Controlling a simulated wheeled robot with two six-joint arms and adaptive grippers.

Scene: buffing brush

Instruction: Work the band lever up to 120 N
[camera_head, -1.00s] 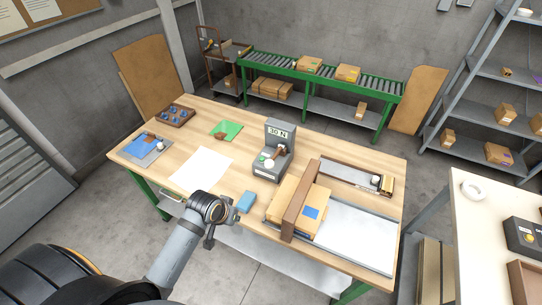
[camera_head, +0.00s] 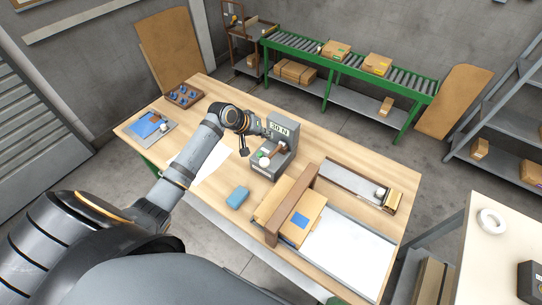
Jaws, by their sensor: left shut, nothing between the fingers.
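A grey tension device (camera_head: 284,158) stands on the wooden workbench (camera_head: 385,178). Its display (camera_head: 280,128) reads 30 N. A lever with a brown handle (camera_head: 278,147) sits on the device, above a white and green round part (camera_head: 263,159). My left gripper (camera_head: 268,131) is shut and empty at the left edge of the display. I cannot tell if it touches the device. It hides part of the device's upper left side. My right gripper is not in view.
A cardboard box (camera_head: 317,216) lies under a brown arch (camera_head: 283,226) at the front right. A blue block (camera_head: 237,197) lies left of it. A brown tray (camera_head: 183,95) and a grey mat (camera_head: 165,138) are at the left. A white paper (camera_head: 215,165) lies partly under my arm.

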